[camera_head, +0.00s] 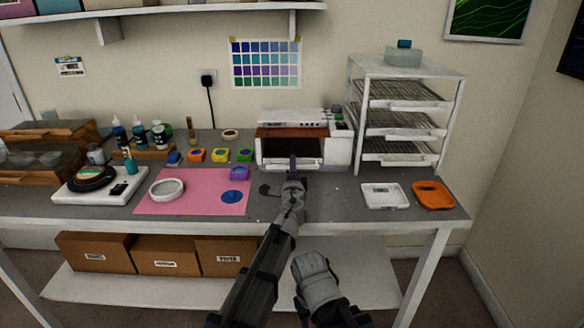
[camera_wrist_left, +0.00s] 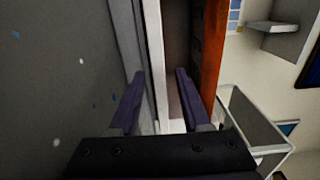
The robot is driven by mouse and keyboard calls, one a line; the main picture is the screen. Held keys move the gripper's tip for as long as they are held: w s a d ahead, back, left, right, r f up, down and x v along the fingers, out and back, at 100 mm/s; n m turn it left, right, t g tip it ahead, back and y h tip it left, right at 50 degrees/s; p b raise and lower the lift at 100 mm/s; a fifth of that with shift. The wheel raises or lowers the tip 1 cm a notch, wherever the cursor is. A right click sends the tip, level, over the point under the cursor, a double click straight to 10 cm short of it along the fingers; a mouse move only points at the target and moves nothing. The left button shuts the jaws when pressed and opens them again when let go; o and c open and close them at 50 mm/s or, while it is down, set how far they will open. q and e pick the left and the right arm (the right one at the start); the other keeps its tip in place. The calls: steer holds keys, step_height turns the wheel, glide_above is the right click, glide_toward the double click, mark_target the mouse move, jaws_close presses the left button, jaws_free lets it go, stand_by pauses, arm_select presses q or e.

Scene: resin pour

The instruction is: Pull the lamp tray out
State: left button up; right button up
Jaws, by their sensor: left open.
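The curing lamp (camera_head: 343,150) is a white box with a red-brown band across its front and a dark opening below, at the back of the table. Its tray shows as a pale strip (camera_head: 290,167) low in that opening. My left gripper (camera_head: 293,163) is in front of the opening, its fingers open. In the left wrist view its two purple fingers (camera_wrist_left: 157,103) stand on either side of the pale tray edge (camera_wrist_left: 154,45), with the red-brown band (camera_wrist_left: 213,50) beyond. I cannot tell whether they touch the tray. My right arm shows at the bottom, its fingertips not visible.
A white drying rack (camera_head: 398,133) stands close right of the lamp. Grey table between is mostly clear.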

arm_select(q)
jaws_close()
stand_by(1.3)
